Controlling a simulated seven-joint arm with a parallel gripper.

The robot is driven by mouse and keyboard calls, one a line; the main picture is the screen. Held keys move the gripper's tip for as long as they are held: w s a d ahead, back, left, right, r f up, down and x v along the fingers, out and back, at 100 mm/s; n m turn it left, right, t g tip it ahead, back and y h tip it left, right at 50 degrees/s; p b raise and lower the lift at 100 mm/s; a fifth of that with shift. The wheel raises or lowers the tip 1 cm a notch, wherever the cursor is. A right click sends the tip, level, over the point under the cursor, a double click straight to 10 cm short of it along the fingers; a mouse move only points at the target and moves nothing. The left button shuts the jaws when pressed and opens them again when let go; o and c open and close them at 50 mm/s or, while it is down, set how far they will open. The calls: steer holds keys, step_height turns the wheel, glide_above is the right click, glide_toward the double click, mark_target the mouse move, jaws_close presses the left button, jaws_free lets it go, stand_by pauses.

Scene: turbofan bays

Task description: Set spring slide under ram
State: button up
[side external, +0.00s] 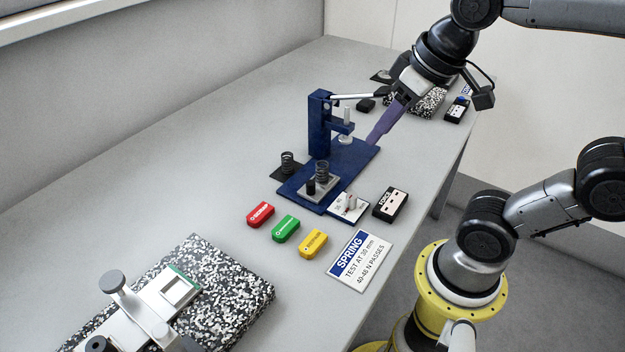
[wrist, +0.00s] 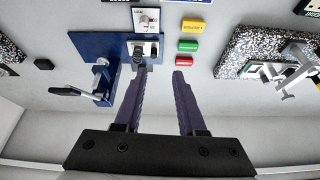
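The blue press (side external: 319,125) stands on a blue base plate (side external: 352,160), its silver ram (side external: 347,118) above a small round pad. The grey spring slide (side external: 334,188) sits at the near end of the plate, away from the ram. It carries a dark coil spring (side external: 322,171) and a black knob (side external: 310,187). My gripper (side external: 373,141) is above the plate, to the right of the ram. In the wrist view my gripper (wrist: 160,72) has its purple fingers apart with nothing between them.
A second spring (side external: 287,160) stands on a black pad left of the plate. The press lever (side external: 352,96) reaches right, close to my gripper. Red (side external: 260,214), green (side external: 285,228) and yellow (side external: 313,242) blocks and a SPRING card (side external: 360,260) lie in front.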

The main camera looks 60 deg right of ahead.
steer(key=w+d+f+g, duration=0.1)
steer(key=w+g, duration=0.2)
steer(key=w, duration=0.8)
steer(key=m+g, duration=0.1)
steer(key=g, duration=0.1)
glide_above(311, 182)
step_height(311, 182, down, 5)
step_height(311, 182, down, 15)
steer(key=shift+r, duration=0.1)
jaws_close()
stand_by(0.7)
